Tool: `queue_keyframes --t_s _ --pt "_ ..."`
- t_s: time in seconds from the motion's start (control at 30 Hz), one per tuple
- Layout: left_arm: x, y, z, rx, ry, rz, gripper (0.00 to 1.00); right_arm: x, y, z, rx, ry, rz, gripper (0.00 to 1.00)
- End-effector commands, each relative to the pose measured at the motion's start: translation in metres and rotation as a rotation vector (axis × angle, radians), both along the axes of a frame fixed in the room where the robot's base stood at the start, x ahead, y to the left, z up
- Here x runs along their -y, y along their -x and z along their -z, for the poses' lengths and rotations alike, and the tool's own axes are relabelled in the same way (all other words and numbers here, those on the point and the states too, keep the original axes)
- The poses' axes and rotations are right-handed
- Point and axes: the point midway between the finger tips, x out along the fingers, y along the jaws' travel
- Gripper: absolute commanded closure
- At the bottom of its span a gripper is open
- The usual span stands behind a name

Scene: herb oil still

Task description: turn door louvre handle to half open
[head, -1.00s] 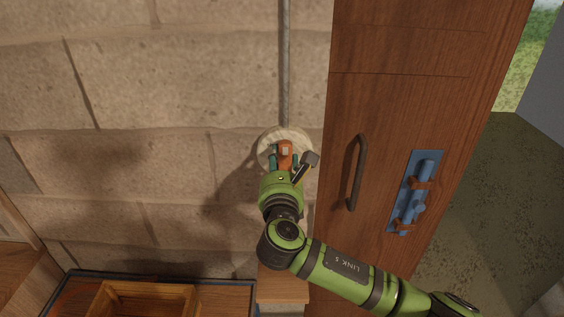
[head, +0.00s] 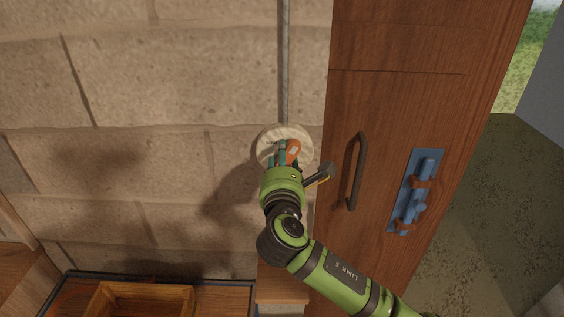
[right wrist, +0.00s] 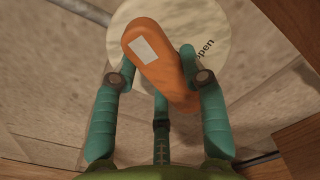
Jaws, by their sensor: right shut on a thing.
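The louvre handle (head: 293,150) is an orange lever with a pale rectangular mark, on a round cream plate (head: 271,136) on the stone wall. In the right wrist view the handle (right wrist: 158,60) tilts, its marked end at upper left. The plate (right wrist: 213,22) there shows the word "open" right of the handle; the rest of its lettering is hidden. My right gripper (head: 284,155) is at the plate. Its teal fingers (right wrist: 158,75) are shut on the handle, one on each side. My left gripper is not in view.
A grey pipe (head: 285,70) runs up the wall from the plate. To the right is a wooden door (head: 400,100) with a dark pull handle (head: 357,172) and a blue bolt (head: 413,195). A wooden box (head: 140,300) sits at lower left.

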Motion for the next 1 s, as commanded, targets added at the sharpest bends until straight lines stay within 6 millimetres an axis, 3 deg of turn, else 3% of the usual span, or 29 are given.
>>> queue_keyframes --t_s 0.4,1.0 --pt "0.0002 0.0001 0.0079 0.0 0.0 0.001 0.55 0.0022 0.0001 -0.0013 0.002 -0.243 0.0 0.9" --pt "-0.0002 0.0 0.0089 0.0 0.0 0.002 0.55 0.0027 0.0 -0.0027 0.004 -0.296 0.0 0.9"
